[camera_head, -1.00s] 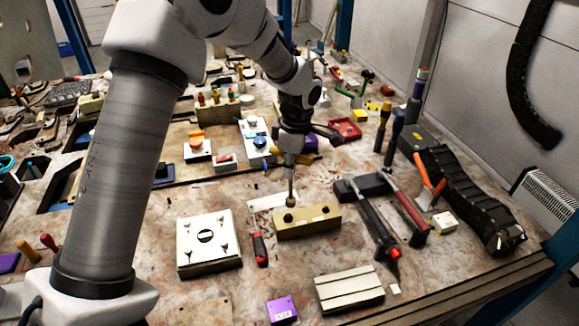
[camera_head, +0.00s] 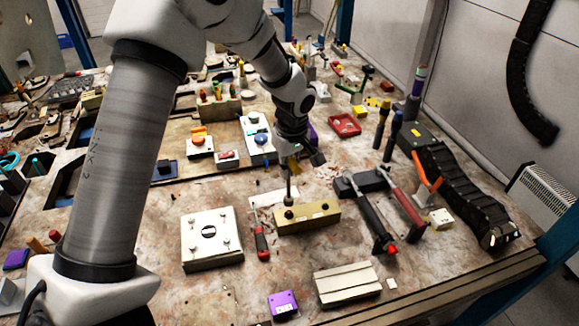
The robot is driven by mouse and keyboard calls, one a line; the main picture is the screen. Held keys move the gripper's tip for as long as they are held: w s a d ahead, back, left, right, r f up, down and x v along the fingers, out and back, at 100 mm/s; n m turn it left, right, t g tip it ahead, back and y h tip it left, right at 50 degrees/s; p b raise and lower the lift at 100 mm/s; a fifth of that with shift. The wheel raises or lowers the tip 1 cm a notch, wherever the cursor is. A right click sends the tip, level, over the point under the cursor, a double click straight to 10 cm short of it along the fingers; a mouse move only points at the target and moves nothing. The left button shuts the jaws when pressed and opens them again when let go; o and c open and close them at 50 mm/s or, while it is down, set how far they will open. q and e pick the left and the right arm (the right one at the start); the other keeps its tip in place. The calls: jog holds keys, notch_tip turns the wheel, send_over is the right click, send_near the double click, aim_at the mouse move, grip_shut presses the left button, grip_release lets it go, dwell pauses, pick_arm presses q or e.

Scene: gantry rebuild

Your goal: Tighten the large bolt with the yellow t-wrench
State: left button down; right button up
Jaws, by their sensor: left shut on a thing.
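My left gripper (camera_head: 298,158) comes down from the top, shut on the yellow t-wrench (camera_head: 294,169). Only a bit of its yellow handle shows between the fingers. Its grey shaft points down, nearly upright, and its lower end meets the left end of a brass-coloured block (camera_head: 308,221). A dark round bolt head (camera_head: 289,213) shows at the shaft's foot; I cannot tell how fully the socket sits on it. A second dark bolt head (camera_head: 325,206) is at the block's right end. My right gripper is not in view.
A red-black screwdriver (camera_head: 262,243) and a white plate with screws (camera_head: 211,240) lie left of the block. Hammers (camera_head: 372,220) lie to the right. A grooved pale block (camera_head: 346,285) and a purple box (camera_head: 283,304) are in front. Bare table lies between them.

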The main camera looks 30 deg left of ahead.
aim_at(289, 187)
pick_arm(q)
jog(key=shift+w, duration=0.1)
jog(key=shift+f+b, duration=1.05)
jog(key=shift+f, duration=0.45)
jog(key=shift+f+b, duration=0.7)
jog(key=shift+f, duration=0.25)
jog(key=shift+r, duration=0.1)
jog(key=shift+r+m+p, duration=0.1)
jog(key=shift+m+p, duration=0.65)
jog(key=shift+m, duration=0.35)
jog(key=m+p, duration=0.2)
jog(key=m, duration=0.2)
jog(key=shift+t, duration=0.3)
jog(key=shift+f+m+h+p, duration=0.2)
jog(key=shift+m+h+p, duration=0.15)
jog(key=shift+m, duration=0.45)
